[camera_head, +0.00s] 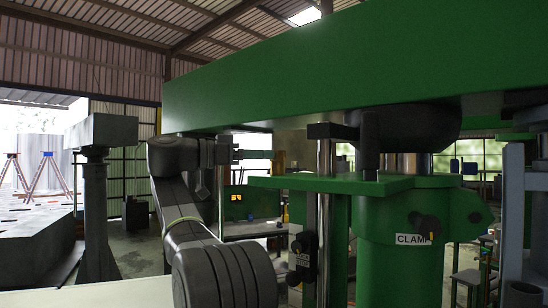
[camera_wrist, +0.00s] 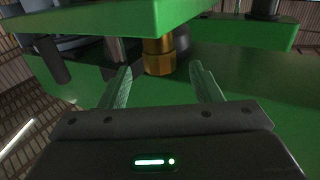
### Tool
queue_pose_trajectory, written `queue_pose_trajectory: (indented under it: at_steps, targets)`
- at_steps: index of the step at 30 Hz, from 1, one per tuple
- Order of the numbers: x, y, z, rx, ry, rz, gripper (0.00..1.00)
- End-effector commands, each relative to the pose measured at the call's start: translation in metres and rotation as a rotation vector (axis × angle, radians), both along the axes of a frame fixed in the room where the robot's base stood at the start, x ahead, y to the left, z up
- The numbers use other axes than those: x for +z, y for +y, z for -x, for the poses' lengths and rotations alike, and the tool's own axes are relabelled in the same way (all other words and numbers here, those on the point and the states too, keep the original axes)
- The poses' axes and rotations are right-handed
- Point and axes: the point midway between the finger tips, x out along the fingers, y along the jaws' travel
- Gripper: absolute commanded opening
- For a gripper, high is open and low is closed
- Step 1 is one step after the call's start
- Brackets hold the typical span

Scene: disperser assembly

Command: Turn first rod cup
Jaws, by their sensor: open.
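In the wrist view a brass-coloured, stepped cylindrical fitting (camera_wrist: 158,56), which looks like the rod cup, stands against a green plate. My gripper (camera_wrist: 161,74) is open, its two fingers spread left and right of the fitting's line. I see no clear contact; the exact gap in depth cannot be told. In the head view my gripper (camera_head: 268,154) points right, below the large green beam (camera_head: 350,65) and left of a steel rod. I cannot make out the brass fitting in the head view.
A green cylinder labelled "CLAMP" (camera_head: 408,239) stands at right under a dark round part (camera_head: 418,127). A vertical steel rod (camera_head: 325,190) and a green plate (camera_head: 335,183) are close to my gripper's right. A grey pillar (camera_head: 95,220) stands at left.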

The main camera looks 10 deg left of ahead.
Motion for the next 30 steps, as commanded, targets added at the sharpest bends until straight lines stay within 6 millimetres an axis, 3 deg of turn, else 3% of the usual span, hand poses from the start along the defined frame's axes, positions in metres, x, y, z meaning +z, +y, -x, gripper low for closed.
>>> queue_pose_trajectory:
  at_steps: [6,12,30]
  targets:
    - [0.000,0.045,0.025,0.002,0.000,0.001,0.58]
    - [0.000,0.068,0.039,0.001,0.000,0.001,0.58]
    - [0.000,0.074,0.043,-0.001,0.000,0.000,0.58]
